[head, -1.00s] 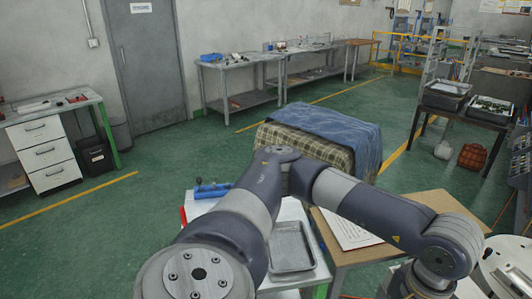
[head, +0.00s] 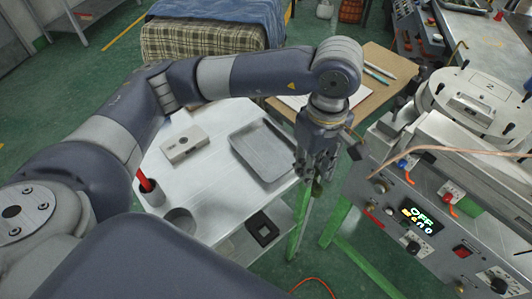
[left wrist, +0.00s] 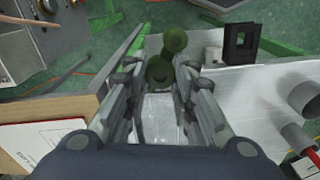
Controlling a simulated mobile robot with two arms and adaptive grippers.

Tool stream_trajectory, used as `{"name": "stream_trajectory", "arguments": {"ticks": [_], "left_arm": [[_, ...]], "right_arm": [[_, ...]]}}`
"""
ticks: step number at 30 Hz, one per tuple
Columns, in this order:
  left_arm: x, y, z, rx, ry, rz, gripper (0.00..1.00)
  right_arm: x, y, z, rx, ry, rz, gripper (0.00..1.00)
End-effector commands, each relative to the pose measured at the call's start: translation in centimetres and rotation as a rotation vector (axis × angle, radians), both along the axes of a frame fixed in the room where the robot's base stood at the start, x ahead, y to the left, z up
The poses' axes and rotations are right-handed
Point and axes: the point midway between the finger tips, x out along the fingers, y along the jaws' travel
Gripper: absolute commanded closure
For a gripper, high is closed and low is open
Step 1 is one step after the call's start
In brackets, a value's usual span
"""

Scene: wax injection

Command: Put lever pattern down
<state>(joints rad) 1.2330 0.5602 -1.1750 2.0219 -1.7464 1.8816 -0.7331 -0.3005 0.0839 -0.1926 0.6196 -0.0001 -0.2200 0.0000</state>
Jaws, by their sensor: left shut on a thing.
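My left gripper (head: 316,172) points down at the right edge of the white bench, to the right of the grey tray. It is shut on the lever pattern (left wrist: 158,72), a green piece with two rounded ends; one end lies between the fingers and the other (left wrist: 175,40) sticks out beyond them. In the head view the pattern is mostly hidden by the fingers. The shallow grey tray (head: 235,143) lies on the bench (head: 215,105) and looks empty. Part of the tray (left wrist: 160,128) shows between the fingers in the left wrist view. My right gripper is not in view.
The wax machine (head: 420,215) stands close on the right. A wooden table (head: 378,62) is behind.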

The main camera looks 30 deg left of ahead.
Motion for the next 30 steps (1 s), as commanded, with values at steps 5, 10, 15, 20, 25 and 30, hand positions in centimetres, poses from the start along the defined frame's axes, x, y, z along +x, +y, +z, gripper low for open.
{"name": "stream_trajectory", "arguments": {"ticks": [5, 10, 15, 20, 25, 30], "left_arm": [[0.4, -0.1, -0.1, 0.0, 0.003, 0.086, 0.93], [1.7, 3.4, -0.1, 0.003, 0.006, 0.1, 0.93], [3.4, 7.7, -0.5, 0.002, 0.005, 0.097, 0.93], [4.9, 11.4, -0.9, 0.001, 0.005, 0.094, 0.93], [5.9, 13.7, -1.4, 0.0, 0.004, 0.089, 0.93], [6.0, 14.2, -2.2, 0.0, 0.007, 0.085, 0.93]], "right_arm": [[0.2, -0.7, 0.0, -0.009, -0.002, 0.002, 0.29], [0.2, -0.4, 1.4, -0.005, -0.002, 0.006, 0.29], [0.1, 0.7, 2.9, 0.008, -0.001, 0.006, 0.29], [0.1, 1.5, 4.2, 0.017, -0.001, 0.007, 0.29], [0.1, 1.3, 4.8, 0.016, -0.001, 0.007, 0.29], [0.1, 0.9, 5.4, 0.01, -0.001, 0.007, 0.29]]}}
